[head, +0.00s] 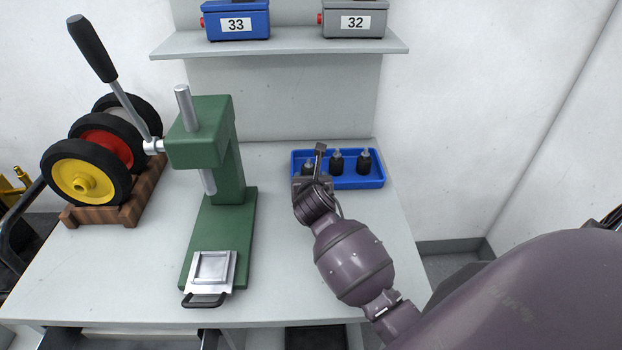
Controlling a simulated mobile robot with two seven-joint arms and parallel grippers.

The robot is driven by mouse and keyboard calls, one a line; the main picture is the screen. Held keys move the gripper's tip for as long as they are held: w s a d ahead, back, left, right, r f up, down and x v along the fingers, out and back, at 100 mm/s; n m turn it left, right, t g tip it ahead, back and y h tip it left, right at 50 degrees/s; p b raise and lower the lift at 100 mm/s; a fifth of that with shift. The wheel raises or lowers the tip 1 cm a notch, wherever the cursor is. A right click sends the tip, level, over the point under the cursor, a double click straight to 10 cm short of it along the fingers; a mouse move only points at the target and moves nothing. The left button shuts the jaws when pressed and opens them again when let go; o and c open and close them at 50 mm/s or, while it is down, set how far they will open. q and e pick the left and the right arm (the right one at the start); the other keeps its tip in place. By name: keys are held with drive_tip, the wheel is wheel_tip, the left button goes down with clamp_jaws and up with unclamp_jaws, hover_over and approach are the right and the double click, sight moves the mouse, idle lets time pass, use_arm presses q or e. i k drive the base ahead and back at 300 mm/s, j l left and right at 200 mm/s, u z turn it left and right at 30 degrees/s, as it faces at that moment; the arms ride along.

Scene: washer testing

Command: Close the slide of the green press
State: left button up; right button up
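The green press (215,150) stands on the table at centre left, with a silver ram and a long black-handled lever (92,48) raised to the upper left. Its slide (212,268) is a silver plate with a square recess and a black handle (204,300). The slide sits at the front end of the green base, forward of the ram, and looks empty. My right gripper (314,170) is at the left end of a blue tray, well to the right of the slide. Its fingers are small and partly hidden, so I cannot tell their opening. My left gripper is not in view.
The blue tray (377,182) holds dark fittings. A wooden rack (102,214) with yellow, red and grey wheels stands left of the press. A shelf (285,43) behind bears a blue box 33 and a grey box 32. The table between slide and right arm is clear.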

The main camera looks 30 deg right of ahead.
sight(211, 273)
drive_tip(key=k+j, duration=0.8)
drive_tip(key=k, duration=0.05)
